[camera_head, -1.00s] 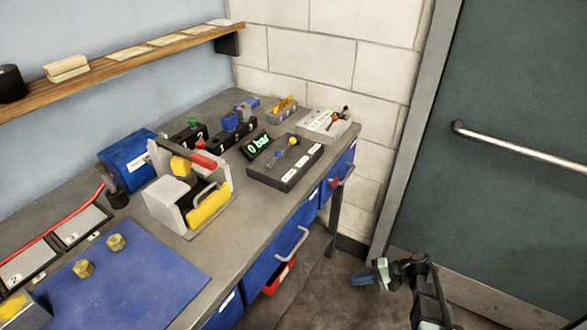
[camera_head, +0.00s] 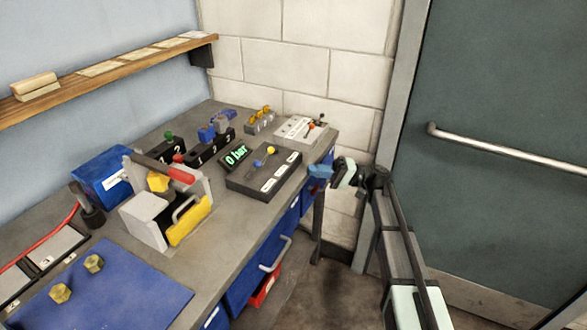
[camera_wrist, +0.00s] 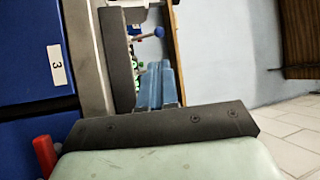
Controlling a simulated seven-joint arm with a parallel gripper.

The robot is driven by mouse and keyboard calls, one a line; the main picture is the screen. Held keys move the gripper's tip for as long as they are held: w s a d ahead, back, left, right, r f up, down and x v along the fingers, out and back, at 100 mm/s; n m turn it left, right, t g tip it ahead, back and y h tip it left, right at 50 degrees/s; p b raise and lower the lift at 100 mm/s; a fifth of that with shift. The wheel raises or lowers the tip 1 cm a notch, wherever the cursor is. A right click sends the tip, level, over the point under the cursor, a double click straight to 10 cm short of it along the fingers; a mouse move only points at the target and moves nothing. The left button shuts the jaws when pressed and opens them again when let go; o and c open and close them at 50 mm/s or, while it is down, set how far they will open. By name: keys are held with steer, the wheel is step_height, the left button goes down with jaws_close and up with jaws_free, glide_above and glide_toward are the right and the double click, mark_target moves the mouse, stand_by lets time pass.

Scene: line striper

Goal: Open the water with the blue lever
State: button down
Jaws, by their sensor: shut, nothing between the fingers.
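The blue lever (camera_head: 258,163) is a small stick with a blue ball knob on a dark control box (camera_head: 246,182), beside a yellow-knobbed lever (camera_head: 271,150). In the wrist view, the blue ball knob (camera_wrist: 159,32) stands out beyond my fingers. My gripper (camera_head: 319,171) is shut and empty, to the right of the control box near the bench edge, apart from the lever. Its blue fingers (camera_wrist: 155,85) point towards the bench top in the wrist view. A display (camera_head: 235,156) behind the box reads "0 bar".
The grey bench (camera_head: 225,235) has blue drawers with handles (camera_head: 275,254) along its front. A white box with small levers (camera_head: 298,130) stands behind the control box. A yellow-and-grey device with a red handle (camera_head: 165,205) stands to the left. A door (camera_head: 490,100) is at the right.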

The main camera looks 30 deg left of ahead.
glide_toward(253, 170)
steer(key=s+a+r, duration=0.2)
steer(key=a+r, duration=0.1)
steer(key=shift+s+a+r, duration=0.25)
steer(key=shift+s+r, duration=0.1)
steer(key=shift+r, duration=0.1)
stand_by(0.4)
steer(key=shift+a+r+m+t+h, duration=0.7)
steer(key=shift+m+h, duration=0.1)
steer(key=shift+m, duration=0.1)
steer(key=a+r+m+t+h, duration=0.1)
steer(key=a+h, duration=0.1)
steer(key=shift+w+a+r+m+h, duration=0.1)
steer(key=shift+a+r+m+h, duration=0.1)
steer(key=shift+m+h, duration=0.15)
steer(key=a+h, duration=0.1)
steer(key=a+m+t+h, duration=0.1)
steer(key=a+h, duration=0.1)
steer(key=shift+r+m+t, duration=0.3)
steer(key=shift+m, duration=0.05)
steer(key=shift+a+f+m+h, duration=0.1)
steer(key=shift+a+m+h, duration=0.3)
steer(key=shift+a+h, duration=0.4)
steer(key=shift+d+h, duration=0.15)
steer(key=shift+h, duration=0.1)
